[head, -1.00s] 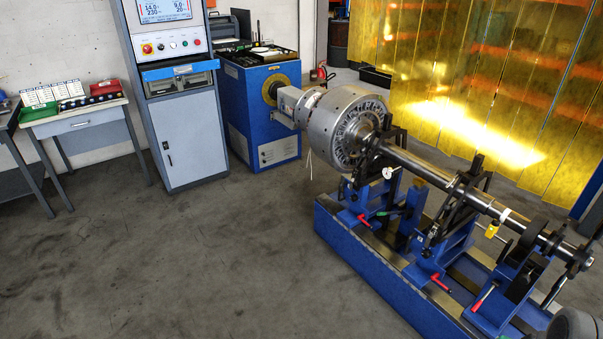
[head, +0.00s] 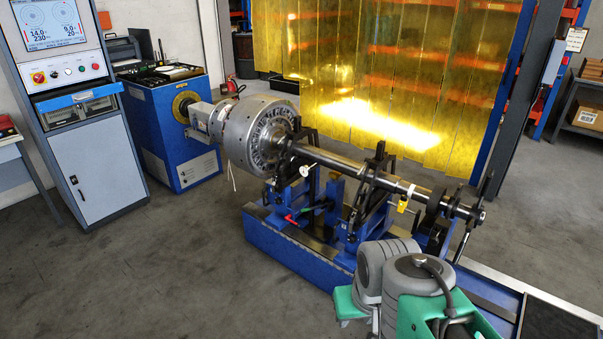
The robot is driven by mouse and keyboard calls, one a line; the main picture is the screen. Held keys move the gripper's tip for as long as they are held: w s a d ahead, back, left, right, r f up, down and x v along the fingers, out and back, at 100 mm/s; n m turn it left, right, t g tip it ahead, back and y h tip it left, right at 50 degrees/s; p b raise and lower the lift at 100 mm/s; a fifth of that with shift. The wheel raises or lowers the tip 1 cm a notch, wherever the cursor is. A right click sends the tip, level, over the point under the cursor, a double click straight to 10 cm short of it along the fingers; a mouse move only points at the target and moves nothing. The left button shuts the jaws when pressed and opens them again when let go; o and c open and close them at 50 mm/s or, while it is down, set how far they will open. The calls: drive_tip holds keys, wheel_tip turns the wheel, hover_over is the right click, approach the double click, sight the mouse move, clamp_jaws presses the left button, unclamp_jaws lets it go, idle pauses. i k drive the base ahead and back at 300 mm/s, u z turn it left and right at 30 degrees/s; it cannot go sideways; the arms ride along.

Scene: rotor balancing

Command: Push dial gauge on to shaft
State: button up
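The dial gauge (head: 304,171) is a small white round face at the near side of the rotor, just right of the big grey bladed disc (head: 262,135). It sits close to the black support by the shaft; at this size I cannot tell whether its tip touches the shaft. The long steel shaft (head: 333,161) runs from the disc down to the right through black supports. Grey and green links of my arm fill the lower right and hide part of the blue stand. My gripper's fingers do not show.
The blue machine bed (head: 290,254) carries the rotor, with a red-handled lever (head: 291,219) at its side. A yellow tag (head: 402,204) hangs at the shaft. The control cabinet (head: 80,140) and blue drive housing (head: 180,140) stand left. The floor at front left is clear.

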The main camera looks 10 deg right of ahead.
sight(304, 171)
drive_tip(key=u, duration=0.65)
drive_tip(key=i, duration=0.85)
drive_tip(key=u, duration=0.85)
drive_tip(key=i, duration=1.1)
drive_tip(key=z, duration=0.5)
drive_tip(key=i, duration=1.25)
drive_tip(key=z, duration=0.9)
